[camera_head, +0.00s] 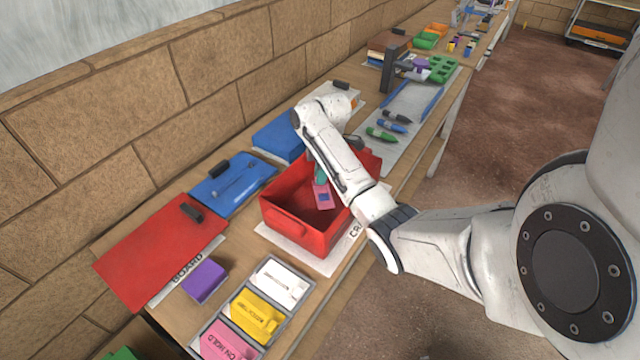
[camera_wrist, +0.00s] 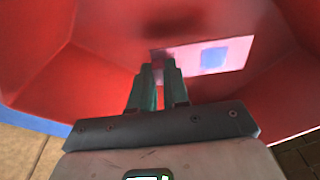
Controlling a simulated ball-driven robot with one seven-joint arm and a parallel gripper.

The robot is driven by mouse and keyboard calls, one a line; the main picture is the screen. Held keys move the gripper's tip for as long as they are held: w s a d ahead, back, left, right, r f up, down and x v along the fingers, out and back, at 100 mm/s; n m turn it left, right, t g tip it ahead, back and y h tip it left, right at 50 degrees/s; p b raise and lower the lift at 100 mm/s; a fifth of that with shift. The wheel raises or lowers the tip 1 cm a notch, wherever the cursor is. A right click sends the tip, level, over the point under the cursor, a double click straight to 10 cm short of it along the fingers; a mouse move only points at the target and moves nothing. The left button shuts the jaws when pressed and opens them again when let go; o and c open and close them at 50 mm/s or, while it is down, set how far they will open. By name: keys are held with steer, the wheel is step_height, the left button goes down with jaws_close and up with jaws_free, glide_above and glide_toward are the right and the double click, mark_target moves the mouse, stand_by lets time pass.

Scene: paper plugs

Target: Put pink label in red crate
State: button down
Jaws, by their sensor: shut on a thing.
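The pink label (camera_head: 322,194), with a blue square on it, is inside the red crate (camera_head: 318,239) in the head view. In the wrist view the pink label (camera_wrist: 215,56) lies just beyond the fingertips, with the red walls of the crate (camera_wrist: 100,30) around it. My gripper (camera_wrist: 159,70) has green fingers close together, shut on the label's near edge. In the head view my gripper (camera_head: 320,174) is over the crate's opening, partly hidden by my arm. I cannot tell whether the label touches the crate's floor.
Markers (camera_head: 381,135) lie on a sheet behind.

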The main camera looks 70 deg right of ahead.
steer(key=shift+s+f, duration=0.1)
steer(key=shift+f, duration=1.85)
steer(key=shift+f, duration=0.1)
steer(key=c, duration=1.1)
jaws_free()
step_height(320, 180, up, 12)
steer(key=s, duration=0.1)
steer(key=shift+d+p, duration=0.35)
steer(key=shift+d, duration=0.05)
steer(key=shift+s, duration=0.1)
